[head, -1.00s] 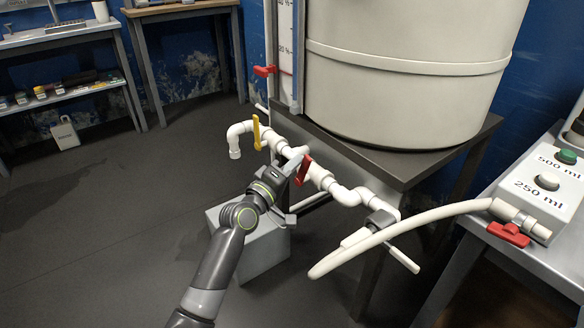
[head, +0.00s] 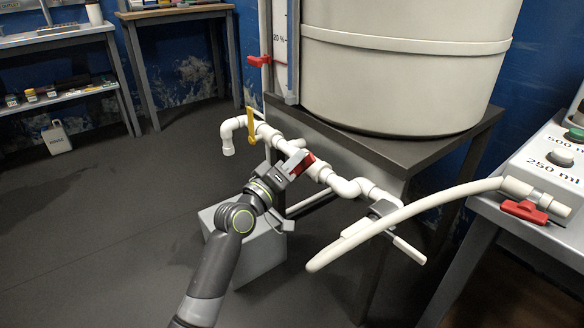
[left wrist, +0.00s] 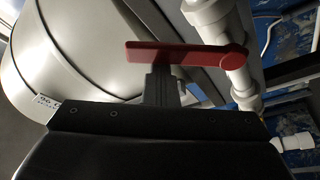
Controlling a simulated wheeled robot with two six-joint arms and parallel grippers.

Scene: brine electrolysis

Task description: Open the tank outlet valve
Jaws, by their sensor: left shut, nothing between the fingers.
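The red valve handle (head: 303,163) sits on the white outlet pipe (head: 322,175) below the large cream tank (head: 400,85). In the left wrist view the red handle (left wrist: 185,54) lies level across the frame, its round hub at the right on the white pipe. My left gripper (head: 291,165) is at the handle in the head view and hides part of it. In the left wrist view its shut fingers (left wrist: 160,78) meet the handle's lower edge near the middle, with nothing between them. I cannot tell if they touch it. My right gripper is out of view.
A yellow-handled valve (head: 251,124) is to the left on the same pipe. A pale hose (head: 370,232) curves from the right table's dispenser (head: 550,165). A grey box (head: 255,255) stands below the pipe. Another red handle (head: 259,61) is by the level gauge.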

